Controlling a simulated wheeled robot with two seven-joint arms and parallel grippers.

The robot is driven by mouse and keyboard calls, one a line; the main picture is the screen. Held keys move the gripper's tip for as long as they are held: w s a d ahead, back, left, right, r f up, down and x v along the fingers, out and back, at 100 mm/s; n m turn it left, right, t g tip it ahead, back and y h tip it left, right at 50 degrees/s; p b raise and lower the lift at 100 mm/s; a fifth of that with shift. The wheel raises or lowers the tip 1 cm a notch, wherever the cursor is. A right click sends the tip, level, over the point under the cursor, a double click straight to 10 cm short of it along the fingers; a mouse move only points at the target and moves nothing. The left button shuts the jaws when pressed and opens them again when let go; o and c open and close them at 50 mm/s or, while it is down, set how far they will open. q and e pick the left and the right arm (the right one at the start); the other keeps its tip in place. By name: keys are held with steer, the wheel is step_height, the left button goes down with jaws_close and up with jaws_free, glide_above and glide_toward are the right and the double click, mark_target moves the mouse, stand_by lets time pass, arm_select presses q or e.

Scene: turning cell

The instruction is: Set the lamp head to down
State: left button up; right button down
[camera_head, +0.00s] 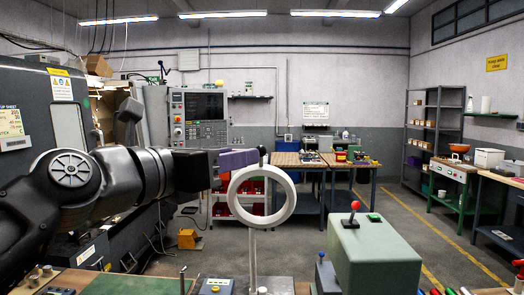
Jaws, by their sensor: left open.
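The lamp head (232,202) is a white ring on a thin upright post (253,250) in the front middle of the head view. The ring faces me and stands upright. A small dark knob (262,150) sits at its top. My left gripper (240,160) reaches in from the left, with purple fingers at the upper left of the ring. It is open and holds nothing that I can see. I cannot tell whether its fingers touch the ring. My right gripper is not in view.
A green-grey box with a red-knobbed lever (375,255) stands right of the lamp. A grey control box (214,286) is at the lamp's foot. A machine with a screen panel (200,118) is behind my left arm. Workbenches (300,160) stand at the back.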

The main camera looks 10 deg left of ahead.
arm_select(q)
steer(key=p+x, duration=0.2)
steer(key=x, duration=0.5)
steer(key=shift+w+d, duration=0.1)
steer(key=shift+w, duration=0.1)
steer(key=shift+c, duration=0.3)
jaws_close()
stand_by(0.9)
